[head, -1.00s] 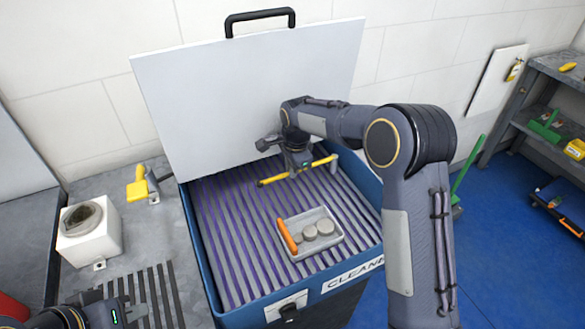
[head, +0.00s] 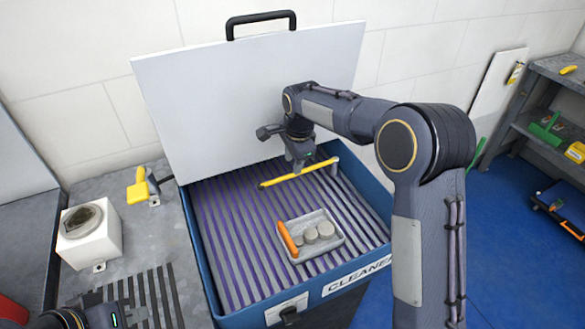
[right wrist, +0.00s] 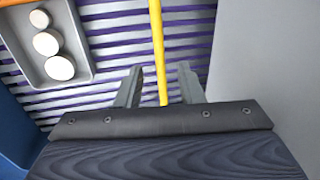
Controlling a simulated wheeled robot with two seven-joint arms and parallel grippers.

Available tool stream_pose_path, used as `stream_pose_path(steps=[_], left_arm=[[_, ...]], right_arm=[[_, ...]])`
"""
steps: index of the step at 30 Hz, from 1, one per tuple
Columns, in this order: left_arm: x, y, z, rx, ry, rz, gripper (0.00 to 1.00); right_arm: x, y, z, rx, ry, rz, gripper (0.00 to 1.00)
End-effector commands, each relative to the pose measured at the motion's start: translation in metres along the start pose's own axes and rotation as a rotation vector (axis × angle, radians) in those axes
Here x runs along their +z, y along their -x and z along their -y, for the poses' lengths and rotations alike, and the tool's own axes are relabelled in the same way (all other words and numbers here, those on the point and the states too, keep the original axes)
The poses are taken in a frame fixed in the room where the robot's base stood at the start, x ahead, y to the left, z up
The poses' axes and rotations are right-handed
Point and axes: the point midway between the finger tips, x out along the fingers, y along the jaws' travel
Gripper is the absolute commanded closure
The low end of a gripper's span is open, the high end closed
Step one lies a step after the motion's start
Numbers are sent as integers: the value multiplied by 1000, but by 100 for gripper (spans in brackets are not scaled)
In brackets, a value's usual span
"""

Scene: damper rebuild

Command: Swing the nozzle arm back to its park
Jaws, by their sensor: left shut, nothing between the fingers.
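The yellow nozzle arm (head: 290,175) lies level across the back of the open cleaner basin (head: 210,283), its right end at a short grey post (head: 334,162). My right gripper (head: 301,168) is just above the bar's middle. In the right wrist view, my right gripper (right wrist: 166,85) has its fingers apart and empty, and the nozzle arm (right wrist: 157,45) runs between them in the picture, below the tips.
A grey tray (head: 327,247) with an orange-handled tool (head: 287,239) and several round discs sits on the basin's slats. The raised lid (head: 230,90) stands behind. A white block (head: 90,245) and a yellow-handled tool (head: 138,190) are on the left bench.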

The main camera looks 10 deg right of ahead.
Motion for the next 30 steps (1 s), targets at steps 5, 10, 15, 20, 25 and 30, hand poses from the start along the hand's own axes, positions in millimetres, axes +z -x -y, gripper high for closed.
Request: stream_pose_path(steps=[5,10,15,20,25,30], left_arm=[[0,-1,0,0,0,0,100],[0,-1,0,0,0,0,100],[0,0,0,0,0,0,100],[0,0,0,0,0,0,100],[0,0,0,0,0,0,100],[0,0,0,0,0,0,100]], right_arm=[[0,24,0,-1,1,-1,66],[0,32,0,0,1,0,66],[0,32,0,0,1,0,66],[0,32,0,1,1,0,66],[-6,40,-8,-6,18,11,66],[-27,78,-48,-50,133,64,66]])
